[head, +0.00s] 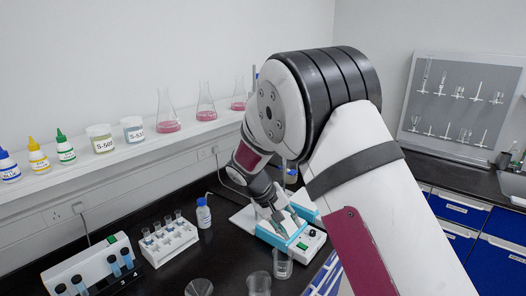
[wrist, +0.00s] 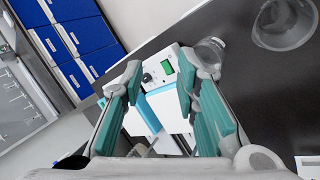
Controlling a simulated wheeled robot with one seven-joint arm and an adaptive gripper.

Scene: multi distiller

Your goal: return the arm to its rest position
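My arm reaches forward and down over the black bench, and its large white and black links fill the middle and right of the head view. My gripper (head: 284,228) is low over a white and light-blue device (head: 312,241) with a small green display. In the wrist view, the two teal-padded fingers of my gripper (wrist: 161,68) stand apart with nothing held between them. The device (wrist: 158,72) shows beyond and between the fingers. I cannot tell whether the fingertips touch it. My arm hides part of the bench behind it.
A glass beaker (head: 282,264) stands just in front of the device, with another beaker (head: 258,285) nearby. A tube rack (head: 170,243) and small bottle (head: 204,214) are to the left. Flasks (head: 206,108) stand on the wall shelf. A pegboard rack (head: 455,100) is at right.

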